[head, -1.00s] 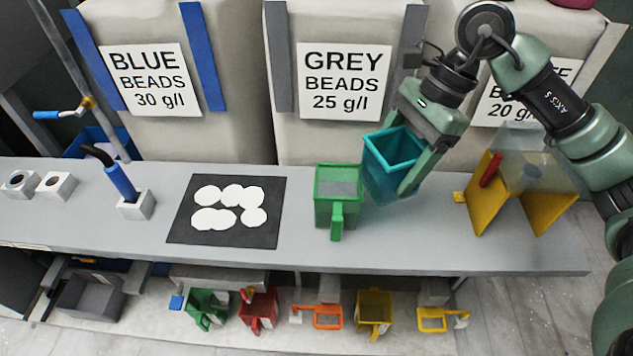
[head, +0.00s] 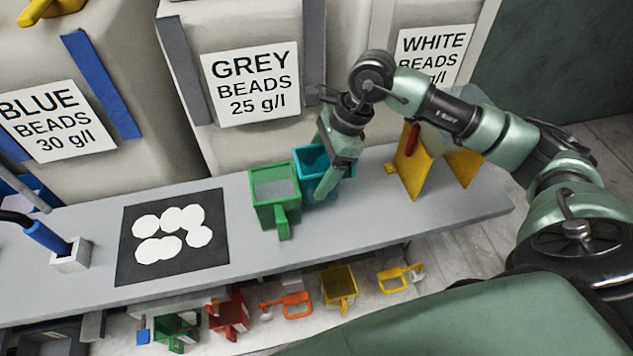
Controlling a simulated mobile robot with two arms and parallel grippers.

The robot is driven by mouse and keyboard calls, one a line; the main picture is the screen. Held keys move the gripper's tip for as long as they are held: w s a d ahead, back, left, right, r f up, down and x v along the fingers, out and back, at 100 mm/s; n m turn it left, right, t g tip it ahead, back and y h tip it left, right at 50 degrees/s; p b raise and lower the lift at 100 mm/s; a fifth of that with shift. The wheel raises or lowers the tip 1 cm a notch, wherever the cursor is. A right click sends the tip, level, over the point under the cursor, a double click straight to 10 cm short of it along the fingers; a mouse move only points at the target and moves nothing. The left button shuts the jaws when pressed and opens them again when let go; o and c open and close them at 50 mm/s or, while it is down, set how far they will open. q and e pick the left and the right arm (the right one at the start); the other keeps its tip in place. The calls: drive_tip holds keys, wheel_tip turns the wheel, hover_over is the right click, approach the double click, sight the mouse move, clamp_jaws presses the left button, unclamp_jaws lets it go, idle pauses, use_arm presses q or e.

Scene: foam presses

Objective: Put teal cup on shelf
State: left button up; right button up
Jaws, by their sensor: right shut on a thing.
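The teal cup (head: 311,168) is a square, open-topped cup on or just above the grey shelf (head: 330,233), right beside the green cup; I cannot tell whether it touches the shelf. My right gripper (head: 333,182) reaches down from above and is shut on the teal cup's right side. One finger shows in front of the cup, and the gripper hides part of the cup's right wall. My left gripper is not in view.
A green cup (head: 275,192) with grey contents stands directly left of the teal cup. A black mat with white discs (head: 162,250) lies farther left. A yellow stand (head: 414,172) is to the right. Several coloured cups, such as a yellow one (head: 339,289), sit on a lower level.

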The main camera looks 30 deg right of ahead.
drive_tip(key=shift+f+p, duration=0.4)
drive_tip(key=shift+f, duration=2.25)
drive_tip(key=shift+f, duration=0.2)
drive_tip(key=o, duration=1.4)
drive_tip(key=shift+r, duration=0.1)
